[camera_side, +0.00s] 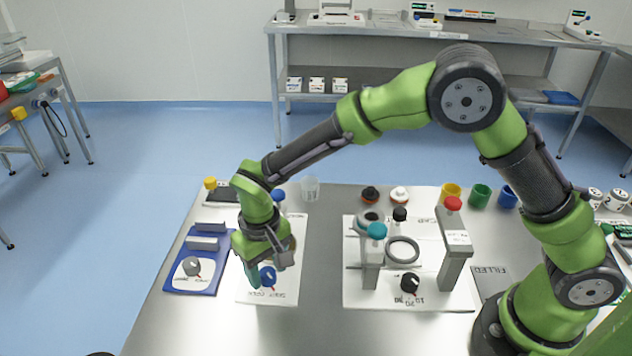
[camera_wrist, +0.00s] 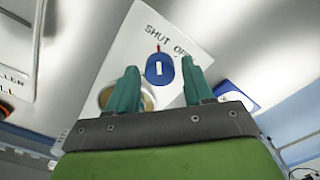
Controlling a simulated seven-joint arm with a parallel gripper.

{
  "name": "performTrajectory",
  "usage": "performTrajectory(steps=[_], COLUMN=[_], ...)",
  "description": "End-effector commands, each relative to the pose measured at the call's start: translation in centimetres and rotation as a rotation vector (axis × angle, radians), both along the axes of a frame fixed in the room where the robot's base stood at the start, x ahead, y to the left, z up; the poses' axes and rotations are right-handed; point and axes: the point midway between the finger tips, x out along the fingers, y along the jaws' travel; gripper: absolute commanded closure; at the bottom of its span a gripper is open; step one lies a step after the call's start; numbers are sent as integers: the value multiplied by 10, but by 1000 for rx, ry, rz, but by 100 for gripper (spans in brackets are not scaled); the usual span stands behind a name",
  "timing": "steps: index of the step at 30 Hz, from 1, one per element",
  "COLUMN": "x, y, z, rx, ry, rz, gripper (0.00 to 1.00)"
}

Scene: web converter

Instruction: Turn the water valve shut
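A small red mark sits at the knob's edge, towards the lettering. In the side view the blue knob (camera_side: 267,276) is at the near end of its white plate (camera_side: 292,238), partly covered by my gripper. My gripper (camera_side: 267,266) points down over the knob. In the wrist view its two teal fingers are apart, one to each side of the knob, with nothing between them visibly gripped. Whether they touch it is unclear.
A blue panel (camera_side: 182,276) with a grey knob lies to the left. A white board (camera_side: 350,297) with grey posts and a black knob (camera_side: 410,282) stands to the right. A round, gold-rimmed thing (camera_wrist: 148,98) shows partly behind my fingers. The near table is clear.

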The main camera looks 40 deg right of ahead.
Motion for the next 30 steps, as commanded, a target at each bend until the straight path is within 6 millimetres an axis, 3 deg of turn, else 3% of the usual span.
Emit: performTrajectory(steps=[10, 14, 30], x=[0, 1, 1], y=[0, 0, 0], z=[0, 11, 132], rx=[0, 1, 2], ry=[0, -3, -4], rz=[-2, -1, -1], gripper=[40, 40, 40])
